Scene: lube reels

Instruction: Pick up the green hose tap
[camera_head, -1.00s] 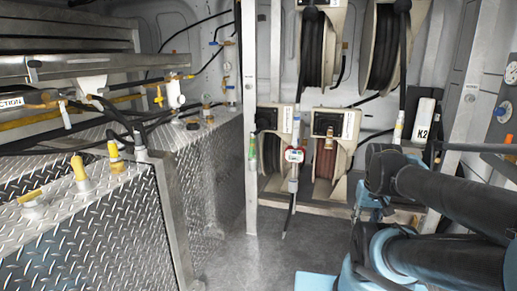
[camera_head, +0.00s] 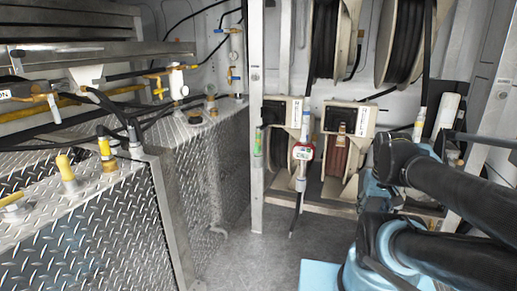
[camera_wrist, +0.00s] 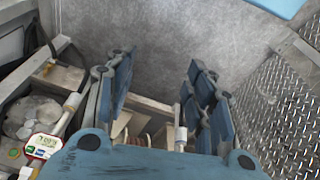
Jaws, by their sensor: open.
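The green hose tap (camera_head: 257,148) is small in the head view. It hangs upright beside a metal post, in front of the lower left reel. My gripper (camera_wrist: 158,90) shows in the wrist view with its blue fingers wide apart and nothing held. In the wrist view a white cylindrical fitting (camera_wrist: 181,136) shows between the fingers, lower down, apart from them; I cannot tell whether it belongs to the green tap. In the head view my arm fills the right side, and I cannot make out the fingers there.
A red-framed meter (camera_head: 303,152) hangs right of the green tap; it also shows in the wrist view (camera_wrist: 40,147). Hose reels (camera_head: 335,150) stand behind. A diamond-plate tank (camera_head: 75,235) lines the left. The grey floor (camera_head: 262,255) between is clear.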

